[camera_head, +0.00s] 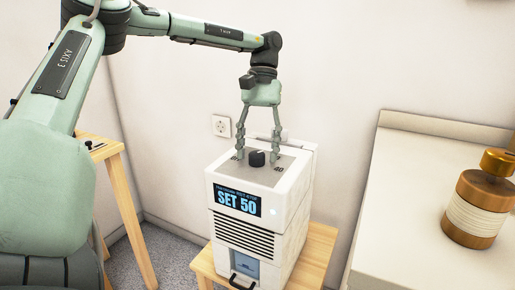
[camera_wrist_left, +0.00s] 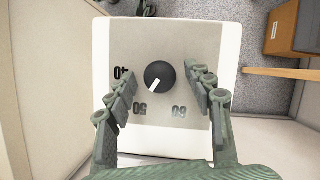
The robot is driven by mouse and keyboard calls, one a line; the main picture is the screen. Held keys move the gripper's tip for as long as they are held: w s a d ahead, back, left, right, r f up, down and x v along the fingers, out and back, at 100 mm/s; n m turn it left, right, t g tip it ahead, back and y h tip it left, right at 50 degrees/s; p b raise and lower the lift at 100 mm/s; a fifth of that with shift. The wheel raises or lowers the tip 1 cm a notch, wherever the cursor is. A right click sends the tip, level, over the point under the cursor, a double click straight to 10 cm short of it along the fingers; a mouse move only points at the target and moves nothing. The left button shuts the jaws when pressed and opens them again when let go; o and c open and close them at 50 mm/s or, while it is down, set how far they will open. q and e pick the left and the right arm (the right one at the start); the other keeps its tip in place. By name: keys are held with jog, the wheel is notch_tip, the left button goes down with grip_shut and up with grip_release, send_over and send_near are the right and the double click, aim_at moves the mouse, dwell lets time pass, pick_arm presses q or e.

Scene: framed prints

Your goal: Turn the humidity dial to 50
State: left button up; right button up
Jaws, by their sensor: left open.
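A white humidifier box (camera_head: 246,226) stands on a wooden stool, its front display (camera_head: 238,203) reading "SET 50". The black round dial (camera_head: 257,158) sits on its grey top plate. In the left wrist view the dial (camera_wrist_left: 160,77) has a white pointer mark directed down-left, towards the printed 50 (camera_wrist_left: 140,108). The 40 (camera_wrist_left: 122,73) and 60 (camera_wrist_left: 179,111) labels also show. My left gripper (camera_head: 257,155) points down over the box, open, with one finger on each side of the dial. In the left wrist view gaps show between the dial and both fingers. My right gripper is not in view.
The wooden stool (camera_head: 318,252) is under the box. A wall socket (camera_head: 221,126) is behind it. At right, a pale counter (camera_head: 400,215) holds a brown and white jar (camera_head: 477,210). A wooden table (camera_head: 105,150) stands at left.

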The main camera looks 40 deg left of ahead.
pick_arm(q)
jog(key=v, duration=1.2)
jog(key=shift+f, duration=0.1)
